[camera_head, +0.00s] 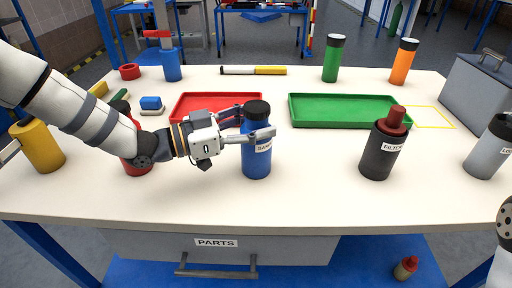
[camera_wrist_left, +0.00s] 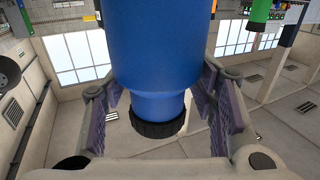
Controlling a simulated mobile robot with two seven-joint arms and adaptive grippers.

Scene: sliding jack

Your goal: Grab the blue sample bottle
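The blue sample bottle (camera_head: 257,160) stands upright near the middle of the white table, with a black cap and a white label that is partly covered. My left gripper (camera_head: 250,125) is at its upper part, one finger in front of it and the other behind. In the left wrist view the blue bottle (camera_wrist_left: 160,50) lies between the two padded fingers (camera_wrist_left: 160,100), its black cap pointing down in the picture. The fingers look close to its sides, but contact cannot be made out. Only a piece of my right arm shows at the right edge; its gripper is out of view.
A red bottle (camera_head: 133,158) stands below my left forearm, partly hidden. A dark filter bottle (camera_head: 378,155) stands to the right. A red tray (camera_head: 190,104) and a green tray (camera_head: 345,122) lie behind. A grey case (camera_head: 470,95) is at the right. The front middle of the table is clear.

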